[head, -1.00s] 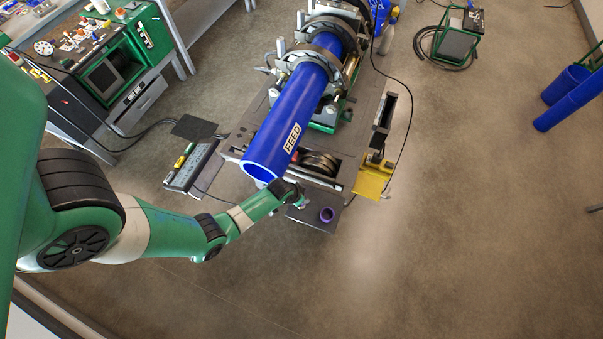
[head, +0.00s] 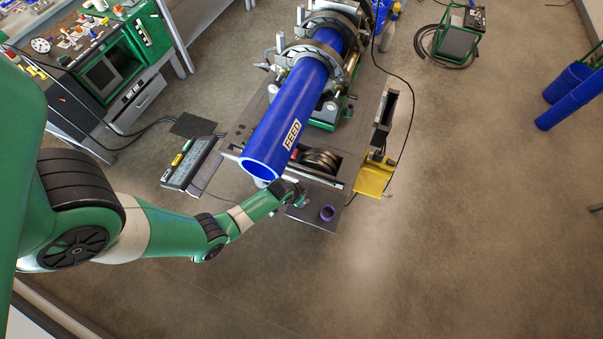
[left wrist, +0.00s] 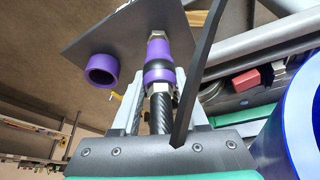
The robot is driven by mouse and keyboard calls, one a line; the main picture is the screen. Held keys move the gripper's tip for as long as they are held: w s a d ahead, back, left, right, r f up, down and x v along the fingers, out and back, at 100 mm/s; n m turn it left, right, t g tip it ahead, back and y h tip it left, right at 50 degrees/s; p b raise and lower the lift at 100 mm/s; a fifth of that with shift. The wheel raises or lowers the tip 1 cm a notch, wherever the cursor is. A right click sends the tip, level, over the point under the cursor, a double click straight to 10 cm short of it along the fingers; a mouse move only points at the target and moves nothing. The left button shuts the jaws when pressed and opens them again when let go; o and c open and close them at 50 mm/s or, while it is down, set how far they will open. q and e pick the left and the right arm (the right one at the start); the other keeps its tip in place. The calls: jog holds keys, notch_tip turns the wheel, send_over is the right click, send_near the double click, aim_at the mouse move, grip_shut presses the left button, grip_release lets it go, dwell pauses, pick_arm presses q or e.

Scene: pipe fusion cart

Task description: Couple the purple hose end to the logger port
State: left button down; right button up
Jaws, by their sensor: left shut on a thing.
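My left gripper (head: 299,198) is at the front of the cart, below the open end of the blue pipe. In the left wrist view its fingers (left wrist: 152,100) are shut on the purple hose end (left wrist: 159,74), with a black braided hose (left wrist: 160,112) running back from it. Beyond a black band is another purple section (left wrist: 158,50) with a silver hex fitting at the grey plate (left wrist: 110,38). The parts are in line and look touching; I cannot tell whether they are locked. The logger port is not clearly distinguishable. My right gripper is not in view.
A purple ring (head: 327,213) sits beside the gripper on the plate; it also shows in the left wrist view (left wrist: 101,70). The blue pipe (head: 285,120) marked FEED overhangs close by. A yellow bracket (head: 373,180) is to the right. Open floor lies in front.

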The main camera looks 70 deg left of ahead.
pick_arm(q)
jog(key=shift+f+b, duration=0.4)
jog(key=shift+f, duration=0.1)
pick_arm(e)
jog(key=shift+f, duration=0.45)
pick_arm(q)
jog(key=shift+c, duration=1.7)
grip_release()
